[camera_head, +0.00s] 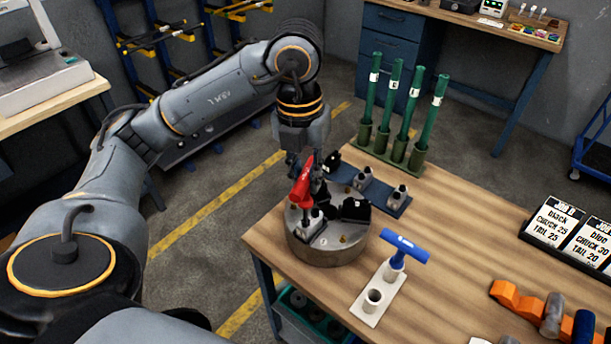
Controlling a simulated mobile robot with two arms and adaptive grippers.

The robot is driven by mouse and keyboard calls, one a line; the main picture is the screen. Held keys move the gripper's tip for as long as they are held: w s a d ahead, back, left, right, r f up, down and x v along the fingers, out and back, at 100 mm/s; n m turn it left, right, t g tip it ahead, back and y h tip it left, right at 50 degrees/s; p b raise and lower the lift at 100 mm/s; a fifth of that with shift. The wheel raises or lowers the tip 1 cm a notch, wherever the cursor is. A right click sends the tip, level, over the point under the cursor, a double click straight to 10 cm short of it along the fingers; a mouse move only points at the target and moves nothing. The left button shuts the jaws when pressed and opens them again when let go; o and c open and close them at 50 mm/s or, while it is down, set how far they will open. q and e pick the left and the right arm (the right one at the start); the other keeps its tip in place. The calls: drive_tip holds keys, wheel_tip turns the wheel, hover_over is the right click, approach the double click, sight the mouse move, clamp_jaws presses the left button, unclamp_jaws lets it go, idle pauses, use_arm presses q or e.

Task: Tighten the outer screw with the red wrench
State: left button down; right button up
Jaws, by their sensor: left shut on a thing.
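The red wrench (303,187) stands tilted above the round grey chuck (328,245) at the left corner of the wooden table. My left gripper (306,172) reaches down from above and is shut on the red wrench. The wrench's lower end is at a grey block on the chuck's left side; I cannot tell whether it sits on a screw there. A black jaw block (352,209) is on the chuck's right side. The outer screw cannot be made out clearly. My right gripper is not in view.
A blue T-handled wrench (403,250) stands in a white holder (364,312) right of the chuck. Behind are a blue strip with several blocks (373,195) and green rods in a rack (395,115). Job cards (572,238) stand at right. The table's middle is clear.

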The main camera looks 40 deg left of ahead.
use_arm(q)
drive_tip(key=shift+m+b, duration=0.3)
drive_tip(key=shift+m, duration=1.1)
drive_tip(key=shift+f+m, duration=0.1)
drive_tip(key=shift+m, duration=1.3)
